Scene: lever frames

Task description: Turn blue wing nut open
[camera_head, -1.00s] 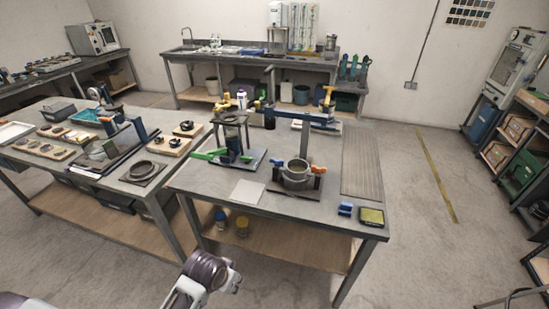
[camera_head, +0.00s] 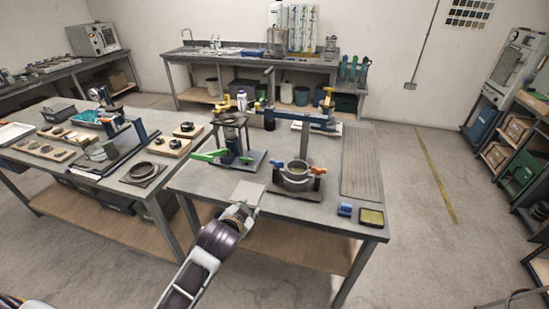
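A grey ring-shaped pot fixture (camera_head: 297,177) stands on a dark base plate near the front middle of the workbench. A small blue wing nut (camera_head: 278,165) is on its left side and an orange wing nut (camera_head: 318,170) on its right. My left gripper (camera_head: 244,206) is over the bench's front edge, near a pale square plate, to the left of and in front of the fixture. It is clear of the blue wing nut. Its fingers are too small to tell open from shut. My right gripper is out of view.
A stand with a green lever (camera_head: 210,156) is left of the fixture. Behind it is a blue-and-yellow beam (camera_head: 305,116) on a post. A ribbed mat (camera_head: 361,165) covers the right side.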

